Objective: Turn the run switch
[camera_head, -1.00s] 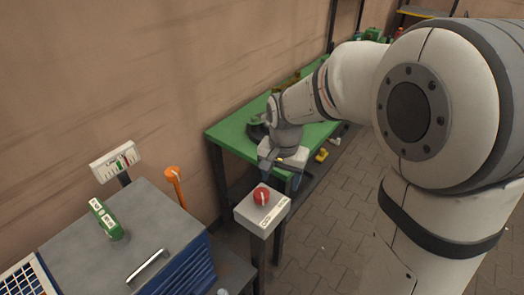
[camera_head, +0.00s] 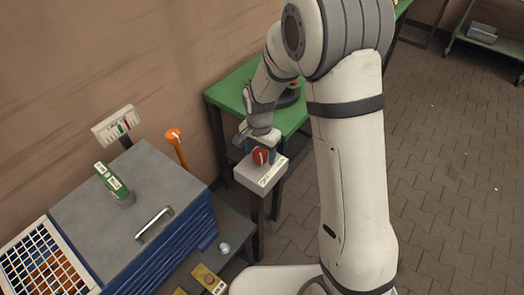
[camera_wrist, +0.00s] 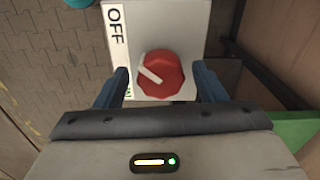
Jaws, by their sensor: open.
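The run switch is a red rotary knob (camera_head: 260,157) with a white pointer line, on top of a pale grey box (camera_head: 262,176) on a post. In the wrist view the knob (camera_wrist: 161,75) sits between my fingers, with its pointer slanting toward the upper left. A white label strip (camera_wrist: 115,35) beside it reads OFF; its other end is partly hidden by my left finger. My gripper (camera_wrist: 161,84) is open, with a blue finger on each side of the knob and a visible gap to each. In the head view my gripper (camera_head: 258,145) is right at the knob.
A green table (camera_head: 230,92) is behind the switch box. Paved floor (camera_head: 450,180) is open at right.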

